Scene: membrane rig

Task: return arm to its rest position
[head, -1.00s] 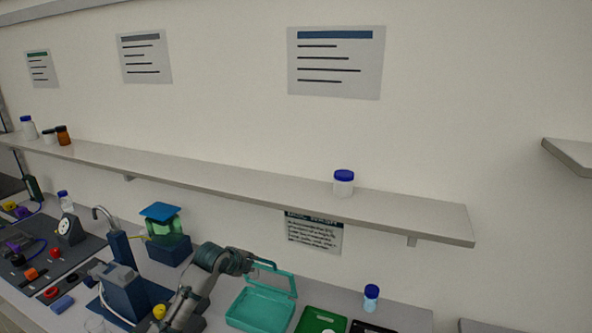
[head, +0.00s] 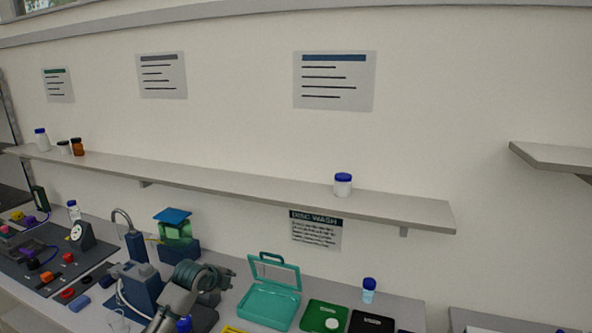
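A grey arm link of mine (head: 195,287) rises from the lower edge, left of centre, with a thick rounded dark joint at its upper end. It stands in front of the bench, between the blue pump-like unit (head: 138,285) and the open teal case (head: 268,304). I cannot tell for certain which of my arms it belongs to.
A long shelf (head: 250,194) overhangs the bench and carries a white jar (head: 343,185). The green tray (head: 325,316) and a blue-capped bottle (head: 369,290) are right of the case. A blue-topped stand (head: 176,233) is behind my arm.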

